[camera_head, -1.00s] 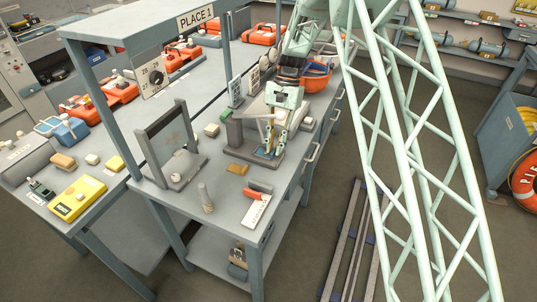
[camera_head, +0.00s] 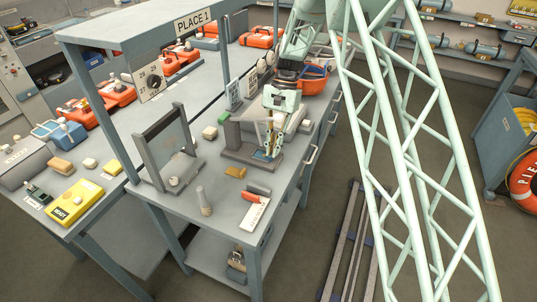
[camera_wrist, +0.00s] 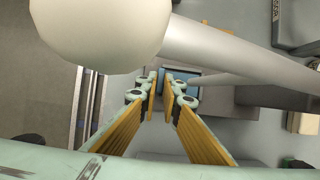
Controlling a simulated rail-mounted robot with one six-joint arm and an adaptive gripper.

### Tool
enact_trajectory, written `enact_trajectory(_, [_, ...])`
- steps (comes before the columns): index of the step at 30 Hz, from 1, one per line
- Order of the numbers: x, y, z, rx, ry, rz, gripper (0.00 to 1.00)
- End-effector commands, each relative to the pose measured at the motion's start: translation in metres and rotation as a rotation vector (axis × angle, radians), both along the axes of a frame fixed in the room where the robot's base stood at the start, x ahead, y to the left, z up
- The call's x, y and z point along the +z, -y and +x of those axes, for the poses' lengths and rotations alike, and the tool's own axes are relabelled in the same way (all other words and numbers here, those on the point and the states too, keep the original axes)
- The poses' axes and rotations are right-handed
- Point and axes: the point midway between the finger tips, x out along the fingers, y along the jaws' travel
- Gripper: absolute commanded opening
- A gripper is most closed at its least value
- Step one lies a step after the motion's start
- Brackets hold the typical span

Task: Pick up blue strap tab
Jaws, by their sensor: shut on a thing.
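The blue strap tab (camera_head: 262,155) is a small blue piece at the grey stand (camera_head: 238,152) on the front bench, low beside my fingertips. It also shows in the wrist view as a blue patch (camera_wrist: 182,84) beyond the fingertips, partly covered by them. My gripper (camera_head: 271,148) points down over the stand, its fingers shut on the tab. In the wrist view my gripper (camera_wrist: 163,86) has its yellow-lined fingers converging at the tab, with a narrow gap between the tips. The exact contact is hidden, and I cannot tell whether the tab is lifted.
A grey upright frame (camera_head: 153,152) stands left of the stand. A large pale rounded shape (camera_wrist: 100,32) fills the wrist view's upper left.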

Motion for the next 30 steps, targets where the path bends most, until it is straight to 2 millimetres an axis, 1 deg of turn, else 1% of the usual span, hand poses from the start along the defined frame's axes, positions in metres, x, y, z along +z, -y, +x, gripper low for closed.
enact_trajectory(8, [0.005, 0.0, 0.0, 0.0, 0.0, 0.0, 0.01])
enact_trajectory(11, [0.012, 0.0, 0.0, 0.0, 0.0, 0.0, 0.01])
enact_trajectory(19, [0.036, 0.0, 0.001, 0.0, 0.001, 0.0, 0.01])
enact_trajectory(20, [0.038, 0.002, 0.0, -0.001, 0.0, 0.0, 0.01])
enact_trajectory(26, [0.036, 0.028, -0.011, -0.002, -0.001, 0.0, 0.01])
enact_trajectory(30, [0.036, 0.053, -0.021, -0.002, 0.0, -0.001, 0.01])
